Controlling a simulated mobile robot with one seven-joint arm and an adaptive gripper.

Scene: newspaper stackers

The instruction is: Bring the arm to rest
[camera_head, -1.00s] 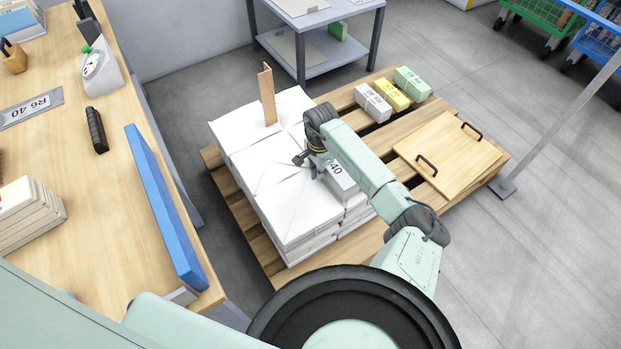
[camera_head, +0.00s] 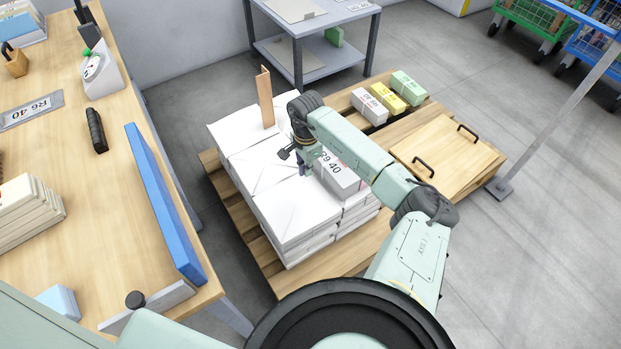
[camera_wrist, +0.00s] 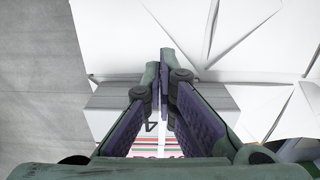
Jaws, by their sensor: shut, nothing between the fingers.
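My gripper (camera_head: 304,168) hangs from my bent arm over the stack of white wrapped bundles (camera_head: 290,210) on the wooden pallet. In the wrist view my gripper (camera_wrist: 163,62) has its fingertips together with nothing between them. A grey bundle marked "R9 40" (camera_head: 340,178) lies on the stack, just right of the gripper in the head view. The bundle (camera_wrist: 105,122) also shows below and behind the fingers in the wrist view, partly hidden by them. I cannot tell how much height separates the fingertips from the stack.
A brown upright board (camera_head: 265,97) stands at the back of the stack. A workbench (camera_head: 100,190) with a blue panel (camera_head: 165,205) is left; a metal post (camera_head: 560,115) is right.

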